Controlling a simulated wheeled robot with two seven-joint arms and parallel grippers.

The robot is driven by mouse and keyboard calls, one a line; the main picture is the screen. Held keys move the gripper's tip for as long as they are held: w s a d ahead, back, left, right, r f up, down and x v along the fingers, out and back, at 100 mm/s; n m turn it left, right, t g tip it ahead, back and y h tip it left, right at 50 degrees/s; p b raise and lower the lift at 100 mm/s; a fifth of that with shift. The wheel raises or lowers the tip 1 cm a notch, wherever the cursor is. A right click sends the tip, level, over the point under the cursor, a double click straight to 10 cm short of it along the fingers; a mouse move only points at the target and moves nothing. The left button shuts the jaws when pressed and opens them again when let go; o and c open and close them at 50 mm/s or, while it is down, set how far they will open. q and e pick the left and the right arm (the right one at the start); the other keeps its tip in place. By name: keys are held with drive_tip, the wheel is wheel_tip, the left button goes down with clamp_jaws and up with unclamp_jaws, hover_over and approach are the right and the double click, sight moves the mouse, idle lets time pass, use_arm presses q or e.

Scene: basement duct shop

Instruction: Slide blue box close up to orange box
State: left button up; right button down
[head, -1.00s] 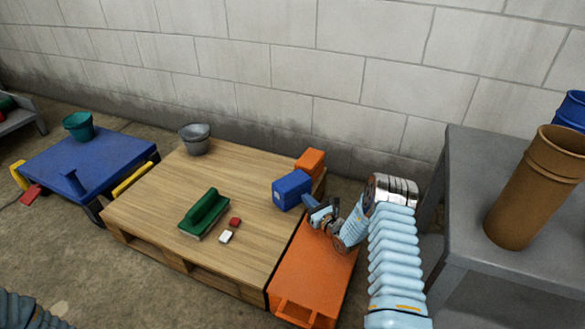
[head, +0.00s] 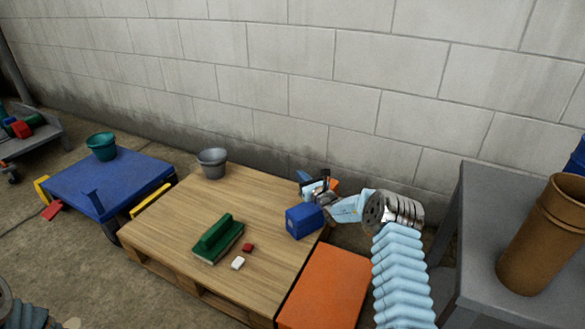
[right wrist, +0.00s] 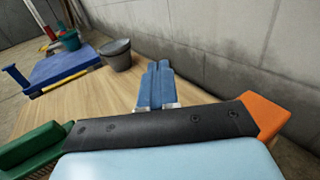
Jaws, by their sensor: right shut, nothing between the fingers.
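The blue box (head: 304,221) sits on the wooden pallet table (head: 195,215), near its right edge. The orange box (head: 335,184) is behind it and mostly hidden by my right gripper; its end shows at the right in the right wrist view (right wrist: 266,116). My right gripper (head: 304,178) is shut and empty, on the far side of the blue box and beside the orange box. Its closed blue fingers also show in the right wrist view (right wrist: 155,84). I cannot tell whether it touches either box. The blue box does not show in the right wrist view. My left gripper is out of view.
A green brush-like block (head: 218,239), a small red block (head: 248,247) and a white block (head: 238,263) lie on the pallet. A grey bucket (head: 212,163) stands at its back left. An orange platform (head: 325,287) and a grey table (head: 485,215) are to the right.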

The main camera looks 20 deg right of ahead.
drive_tip(key=w+b, duration=0.1)
drive_tip(key=w, duration=0.6)
drive_tip(key=shift+w+a, duration=0.15)
drive_tip(key=shift+a, duration=0.25)
